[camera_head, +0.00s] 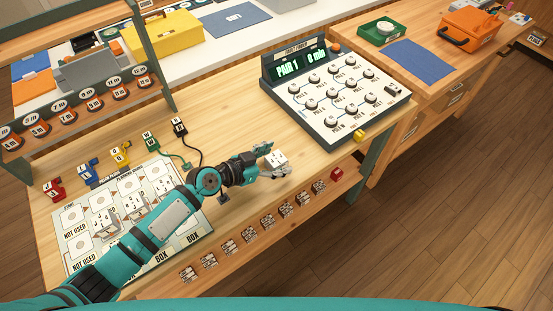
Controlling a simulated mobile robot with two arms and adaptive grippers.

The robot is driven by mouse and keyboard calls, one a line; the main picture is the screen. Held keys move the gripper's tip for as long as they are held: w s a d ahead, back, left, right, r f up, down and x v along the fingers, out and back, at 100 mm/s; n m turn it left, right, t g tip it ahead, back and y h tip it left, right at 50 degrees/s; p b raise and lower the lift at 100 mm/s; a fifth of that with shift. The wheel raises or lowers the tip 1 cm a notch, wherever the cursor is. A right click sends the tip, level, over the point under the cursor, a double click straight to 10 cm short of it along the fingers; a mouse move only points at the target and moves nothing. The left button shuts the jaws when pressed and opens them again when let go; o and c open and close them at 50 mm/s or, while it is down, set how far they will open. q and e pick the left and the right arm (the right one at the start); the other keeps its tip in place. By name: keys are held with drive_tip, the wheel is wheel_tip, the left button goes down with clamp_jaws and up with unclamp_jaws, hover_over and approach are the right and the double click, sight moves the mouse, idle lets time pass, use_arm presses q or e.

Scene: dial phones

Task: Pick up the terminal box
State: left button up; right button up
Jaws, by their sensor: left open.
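My left arm comes in from the lower left and reaches over the wooden bench. My left gripper (277,160) is open at the bench's middle right. A small white box (277,161) with dark marks on top is right at its fingertips. I cannot tell whether the fingers touch it. Similar white boxes (105,221) stand on the printed board (73,244), labelled "NOT USED" and "BOX", at the left. My arm hides part of this board. None of the boxes is readably named as the terminal box. My right gripper is not in view.
A tester (335,97) with several knobs and a screen reading "PAIR 1" stands behind and right of the gripper. Coloured plugs (88,175) line the board's back edge.

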use_arm(q)
drive_tip(key=shift+w+d+f, duration=0.15)
drive_tip(key=shift+d+f, duration=0.05)
drive_tip(key=shift+d, duration=0.1)
drive_tip(key=shift+a, duration=0.1)
drive_tip(key=shift+c, duration=0.4)
drive_tip(key=c, duration=1.1)
drive_tip(key=shift+c, duration=0.5)
drive_tip(key=shift+r, duration=0.15)
